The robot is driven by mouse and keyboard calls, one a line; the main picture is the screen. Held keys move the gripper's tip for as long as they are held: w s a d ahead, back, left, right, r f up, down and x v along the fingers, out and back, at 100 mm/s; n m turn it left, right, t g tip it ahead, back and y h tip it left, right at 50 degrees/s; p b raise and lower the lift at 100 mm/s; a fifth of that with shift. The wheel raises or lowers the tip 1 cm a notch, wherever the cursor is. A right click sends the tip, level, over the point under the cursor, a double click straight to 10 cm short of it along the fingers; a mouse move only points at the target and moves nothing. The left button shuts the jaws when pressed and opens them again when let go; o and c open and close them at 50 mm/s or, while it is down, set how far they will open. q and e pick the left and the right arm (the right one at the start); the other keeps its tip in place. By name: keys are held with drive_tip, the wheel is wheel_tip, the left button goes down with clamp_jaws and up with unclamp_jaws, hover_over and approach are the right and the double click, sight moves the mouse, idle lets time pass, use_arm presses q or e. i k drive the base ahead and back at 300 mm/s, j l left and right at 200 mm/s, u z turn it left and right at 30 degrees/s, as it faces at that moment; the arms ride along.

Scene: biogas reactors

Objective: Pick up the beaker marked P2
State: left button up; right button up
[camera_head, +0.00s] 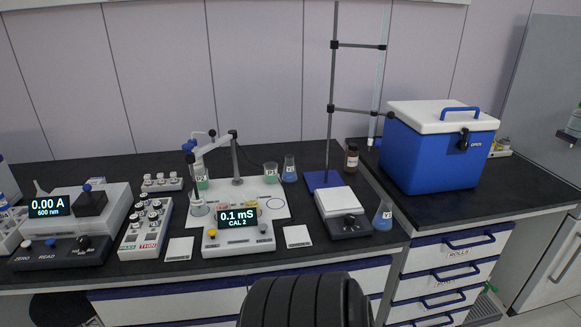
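A small beaker with green liquid (202,181) stands at the back left of the white mat on the bench, beside the probe arm. Its label looks like P2, though it is small. Another beaker with a little green liquid (271,172) stands at the mat's back right; its label looks like P1. A clear beaker (198,208) stands at the mat's left, below the probe arm.
The conductivity meter (238,232) stands in front of the mat (267,190). A probe arm (212,143) reaches over its left side.

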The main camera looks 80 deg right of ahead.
sight(202, 176)
drive_tip(key=z, duration=2.25)
